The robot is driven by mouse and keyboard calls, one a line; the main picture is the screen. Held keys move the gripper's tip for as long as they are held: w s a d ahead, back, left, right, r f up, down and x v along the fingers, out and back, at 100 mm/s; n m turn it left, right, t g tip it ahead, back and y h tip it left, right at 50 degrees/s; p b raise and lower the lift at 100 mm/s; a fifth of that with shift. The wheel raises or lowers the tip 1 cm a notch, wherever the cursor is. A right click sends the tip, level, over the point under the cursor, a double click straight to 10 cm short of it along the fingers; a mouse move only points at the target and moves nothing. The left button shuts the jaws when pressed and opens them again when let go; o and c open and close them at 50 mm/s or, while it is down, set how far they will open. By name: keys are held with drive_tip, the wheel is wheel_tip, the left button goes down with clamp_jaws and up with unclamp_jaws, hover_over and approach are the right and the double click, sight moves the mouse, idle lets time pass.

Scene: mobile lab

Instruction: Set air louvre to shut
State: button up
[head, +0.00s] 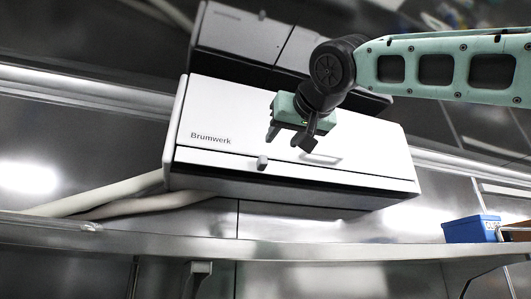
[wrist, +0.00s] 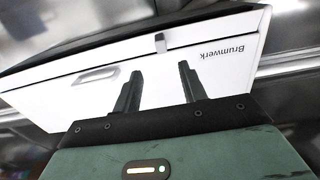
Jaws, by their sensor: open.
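A white wall unit marked "Brumwerk" (head: 215,120) hangs above a shelf and also shows, turned upside down, in the wrist view (wrist: 235,38). Its louvre (head: 330,187) is the long strip along the lower front, with a dark line along its upper edge; how far it is tilted I cannot tell. A small grey tab (head: 262,163) sits at this edge, left of the middle, and shows in the wrist view (wrist: 160,43) beyond and between my fingertips. My gripper (head: 288,142) is open and empty in front of the unit, apart from the tab.
A slim grey handle (wrist: 97,75) lies on the unit's front. A darker, similar unit (head: 240,35) is above it. Pale pipes (head: 105,193) run out at the left. A metal shelf (head: 300,248) crosses below, with a blue box (head: 470,229) at its right.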

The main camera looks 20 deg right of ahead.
sight(265, 161)
drive_tip(key=w+p, duration=0.5)
drive_tip(key=w, duration=0.7)
drive_tip(key=shift+p, duration=0.4)
drive_tip(key=shift+w, duration=0.1)
